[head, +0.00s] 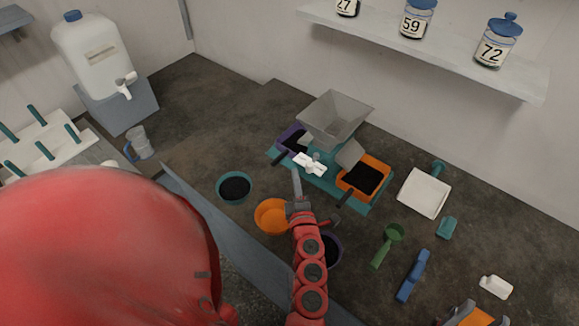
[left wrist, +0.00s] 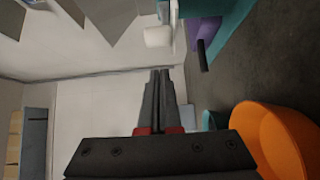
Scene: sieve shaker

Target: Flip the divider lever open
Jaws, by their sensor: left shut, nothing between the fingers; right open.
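The divider (head: 335,120) is a grey hopper with sloped chutes on a teal base (head: 329,188). A white lever piece (head: 308,163) sits at its front, between a purple tray (head: 283,143) and an orange tray (head: 371,164). My left gripper (head: 295,172) is shut and empty, its fingertips pointing up just in front of the lever. Whether they touch it is hard to tell. In the left wrist view, the closed fingers (left wrist: 160,75) are below a white block (left wrist: 158,37), apparently the lever, with a gap showing. My right gripper is not clearly in view.
An orange bowl (head: 268,217) and a teal bowl (head: 234,199) stand close left of my left gripper. A dark bowl is partly hidden behind my arm. A white pan (head: 424,194), green scoop (head: 387,246) and blue tool (head: 412,276) lie right. Jars stand on the shelf (head: 450,61).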

